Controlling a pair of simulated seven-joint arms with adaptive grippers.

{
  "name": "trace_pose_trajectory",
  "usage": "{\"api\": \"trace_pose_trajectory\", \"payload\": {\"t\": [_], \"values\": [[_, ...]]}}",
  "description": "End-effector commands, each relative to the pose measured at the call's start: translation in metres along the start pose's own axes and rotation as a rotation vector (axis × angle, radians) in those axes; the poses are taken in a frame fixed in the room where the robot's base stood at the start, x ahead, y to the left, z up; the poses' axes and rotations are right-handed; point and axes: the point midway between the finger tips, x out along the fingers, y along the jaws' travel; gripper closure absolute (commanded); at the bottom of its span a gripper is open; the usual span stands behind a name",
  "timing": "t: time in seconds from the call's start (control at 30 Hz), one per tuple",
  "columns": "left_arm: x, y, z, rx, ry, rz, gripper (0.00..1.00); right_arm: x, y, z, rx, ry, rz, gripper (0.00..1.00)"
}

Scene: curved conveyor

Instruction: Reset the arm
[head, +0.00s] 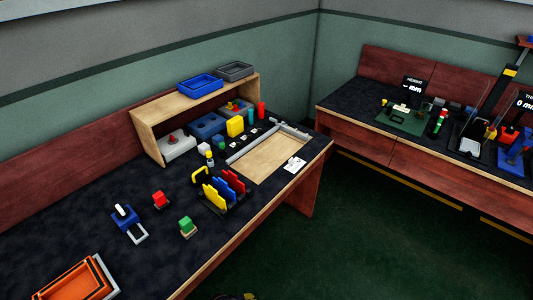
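Neither of my grippers nor my arms can be made out in the head view. The task names no object. A long workbench (85,225) with a dark top runs from the lower left to the middle, and a second workbench (345,103) stands at the right.
A wooden shelf (148,128) on the left bench carries a blue tray (200,84) and a grey tray (235,71). Red and green blocks, a rack (236,204) and an orange tray (75,282) stand in front. Green floor (350,240) between the benches looks clear.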

Motion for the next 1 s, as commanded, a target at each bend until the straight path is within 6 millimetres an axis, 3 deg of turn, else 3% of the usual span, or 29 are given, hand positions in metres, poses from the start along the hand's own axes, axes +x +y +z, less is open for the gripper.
{"api": "trace_pose_trajectory", "payload": {"t": [0.03, 0.2, 0.4, 0.5, 0.6, 0.73, 1.0], "values": [[0.004, -0.036, 0.013, 0.063, 0.008, -0.032, 0.46, 0.0, 0.0, 0.001, 0.0, -0.001, 0.0, 0.37], [0.004, -0.139, 0.048, 0.322, 0.025, -0.129, 0.46, 0.0, 0.0, 0.0, 0.0, 0.0, 0.0, 0.37], [-0.011, -0.248, 0.1, 0.618, -0.01, -0.235, 0.46, 0.0, 0.001, -0.002, -0.001, 0.002, 0.001, 0.37], [-0.022, -0.292, 0.125, 0.742, -0.041, -0.275, 0.46, 0.0, 0.001, -0.003, -0.001, 0.002, 0.001, 0.37], [-0.033, -0.325, 0.146, 0.846, -0.072, -0.303, 0.46, 0.0, 0.001, -0.003, -0.001, 0.003, 0.001, 0.37], [-0.044, -0.355, 0.165, 0.939, -0.103, -0.326, 0.46, 0.0, 0.001, -0.003, -0.001, 0.003, 0.001, 0.37], [-0.047, -0.362, 0.17, 0.962, -0.111, -0.331, 0.46, 0.0, 0.001, -0.003, -0.001, 0.003, 0.001, 0.37]]}}
